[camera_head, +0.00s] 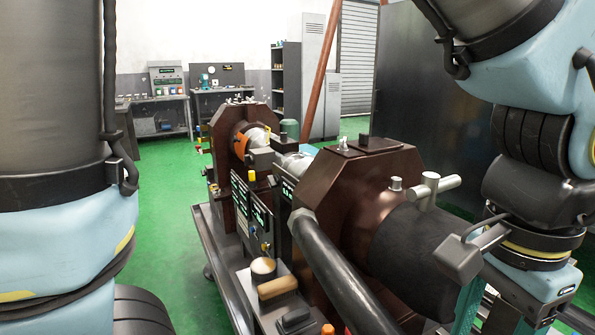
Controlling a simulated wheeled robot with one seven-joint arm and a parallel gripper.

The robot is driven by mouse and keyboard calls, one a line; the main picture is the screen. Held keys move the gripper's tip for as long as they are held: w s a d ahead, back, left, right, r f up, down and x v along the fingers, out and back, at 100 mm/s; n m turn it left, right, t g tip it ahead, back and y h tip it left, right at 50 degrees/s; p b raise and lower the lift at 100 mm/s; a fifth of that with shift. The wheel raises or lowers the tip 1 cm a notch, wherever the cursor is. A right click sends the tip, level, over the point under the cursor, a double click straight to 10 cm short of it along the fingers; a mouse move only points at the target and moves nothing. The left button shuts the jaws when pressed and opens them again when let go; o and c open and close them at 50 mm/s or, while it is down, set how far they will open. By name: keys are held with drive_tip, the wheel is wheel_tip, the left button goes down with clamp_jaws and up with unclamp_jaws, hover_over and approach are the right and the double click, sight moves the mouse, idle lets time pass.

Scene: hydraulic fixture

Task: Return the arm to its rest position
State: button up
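My arm's wrist comes down at the right edge of the view, beside the near end of the hydraulic fixture (325,200). My gripper (535,300) is at the bottom right, below the wrist. Its fingertips are cut off or hidden at the frame's lower edge, so I cannot tell whether it is open or holds anything. The fixture has a dark red-brown near block, a thick black cylinder (405,245) and a T-shaped metal handle (437,187). The wrist overlaps the cylinder's right end in the picture; I cannot tell whether they touch.
The fixture stands on a grey cart (215,255) with a wooden-handled tool (277,288) on it. A dark panel (435,100) stands behind my arm. Workbenches (160,115), shelves (285,80) and a grey cabinet (312,75) line the back. Green floor (165,200) is clear left of the cart.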

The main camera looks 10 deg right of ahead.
drive_tip(key=w+a+f+n+b, duration=0.2)
drive_tip(key=w+a+f+n, duration=0.15)
drive_tip(key=w, duration=0.45)
drive_tip(key=w+a+f+n+b, duration=0.1)
drive_tip(key=w+a+f+n, duration=0.25)
drive_tip(key=w, duration=0.45)
drive_tip(key=w+a+f+n+b, duration=0.2)
drive_tip(key=w+a, duration=0.2)
drive_tip(key=w, duration=0.4)
drive_tip(key=w+a+f+n+t+b, duration=0.1)
drive_tip(key=w+a+f+n+b, duration=0.2)
drive_tip(key=a, duration=0.7)
drive_tip(key=w+a+f+n+t, duration=0.1)
drive_tip(key=w+a+f+n, duration=0.3)
drive_tip(key=a, duration=0.5)
wheel_tip(320, 180, up, 16)
drive_tip(key=a+p, duration=0.1)
drive_tip(key=p, duration=1.4)
drive_tip(key=shift+w+n, duration=0.3)
drive_tip(key=shift+w, duration=0.15)
